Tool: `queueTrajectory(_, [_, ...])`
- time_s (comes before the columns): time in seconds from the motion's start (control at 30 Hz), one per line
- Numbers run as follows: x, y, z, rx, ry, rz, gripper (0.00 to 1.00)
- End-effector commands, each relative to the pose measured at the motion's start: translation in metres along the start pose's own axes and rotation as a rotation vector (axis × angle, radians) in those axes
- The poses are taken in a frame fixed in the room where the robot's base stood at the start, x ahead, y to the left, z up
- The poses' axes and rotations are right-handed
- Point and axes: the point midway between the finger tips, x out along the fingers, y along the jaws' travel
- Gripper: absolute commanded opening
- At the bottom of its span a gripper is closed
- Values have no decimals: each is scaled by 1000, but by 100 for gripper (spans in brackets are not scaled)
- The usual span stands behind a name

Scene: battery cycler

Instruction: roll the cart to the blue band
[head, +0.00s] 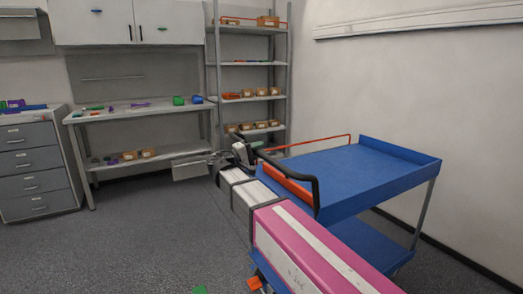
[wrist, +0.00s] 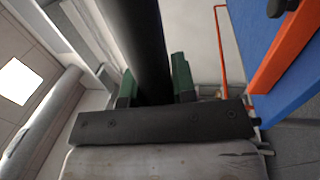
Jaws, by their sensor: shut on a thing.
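The cart (head: 370,165) has a blue top tray and a blue lower shelf (head: 372,240), joined by grey legs. It stands on the right, close to the right wall. Its black handle (head: 316,195) bends around the near left end, by an orange strip. My gripper (head: 243,155) is at the far part of this handle. In the wrist view, the green fingers of my gripper (wrist: 156,90) are shut on the black handle bar (wrist: 143,45), one on each side. The cart's orange strip also shows in the wrist view (wrist: 285,55). I see no blue band on the floor.
A workbench (head: 145,112) with small parts and a grey drawer cabinet (head: 35,165) stand at the back left. A shelf rack (head: 252,70) with boxes stands at the back wall.

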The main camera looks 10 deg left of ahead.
Motion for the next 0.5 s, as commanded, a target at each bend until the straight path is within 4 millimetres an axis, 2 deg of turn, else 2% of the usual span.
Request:
queueTrajectory(0.23, [0,-1,0,-1,-2,-4,0])
queueTrajectory(0.27, [0,-1,0,-1,-2,-3,35])
queueTrajectory(0.3, [0,-1,0,-1,-2,-3,48])
queueTrajectory(0.33, [0,-1,0,-1,-2,-3,51])
queueTrajectory(0.5, [0,-1,0,0,-1,-2,51])
